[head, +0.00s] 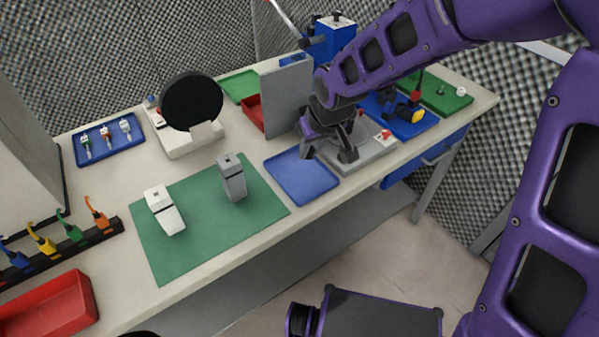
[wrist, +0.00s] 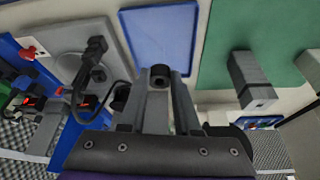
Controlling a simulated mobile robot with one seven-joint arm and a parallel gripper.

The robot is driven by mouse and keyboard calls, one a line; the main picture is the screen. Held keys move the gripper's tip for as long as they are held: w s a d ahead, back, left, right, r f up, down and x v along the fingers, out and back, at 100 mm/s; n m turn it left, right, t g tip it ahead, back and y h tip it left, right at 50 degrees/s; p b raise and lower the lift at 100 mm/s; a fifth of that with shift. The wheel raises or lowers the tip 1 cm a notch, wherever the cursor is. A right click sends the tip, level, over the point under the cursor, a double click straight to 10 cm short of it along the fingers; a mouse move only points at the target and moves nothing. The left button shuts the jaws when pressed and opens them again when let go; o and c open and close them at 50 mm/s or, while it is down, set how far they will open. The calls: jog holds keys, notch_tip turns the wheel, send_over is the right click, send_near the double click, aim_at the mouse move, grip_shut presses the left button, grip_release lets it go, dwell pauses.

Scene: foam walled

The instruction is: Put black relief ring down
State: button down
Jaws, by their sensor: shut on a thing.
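My gripper (head: 328,154) is at the right half of the bench, over the edge between the blue tray and a light grey plate. In the wrist view my gripper (wrist: 160,80) is shut on a small black ring (wrist: 160,72), which shows between the fingertips with a dark hole in its end. In the head view the ring cannot be made out. The flat blue tray (head: 299,178) lies just left of the gripper; it also shows beyond the fingertips in the wrist view (wrist: 160,35). It looks empty.
The grey plate (head: 372,157) with a black cable lies under and right of the gripper. A grey upright panel (head: 286,95) stands behind the tray. A green mat (head: 190,235) to the left bears two grey-white devices. A blue tray with a yellow-black tool (head: 408,112) lies right.

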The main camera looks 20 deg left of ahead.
jog(key=s+a, duration=0.1)
jog(key=a, duration=0.1)
send_over(299, 185)
jog(key=s, duration=0.1)
jog(key=shift+n, duration=0.3)
jog(key=f, duration=0.5)
jog(key=shift+s+d+f+b, duration=0.1)
jog(key=shift+d+f+b, duration=0.1)
jog(key=shift+d+b, duration=0.2)
jog(key=shift+f+b, duration=0.4)
jog(key=shift+f, duration=1.75)
jog(key=shift+f, duration=0.15)
jog(key=c, duration=0.9)
grip_release()
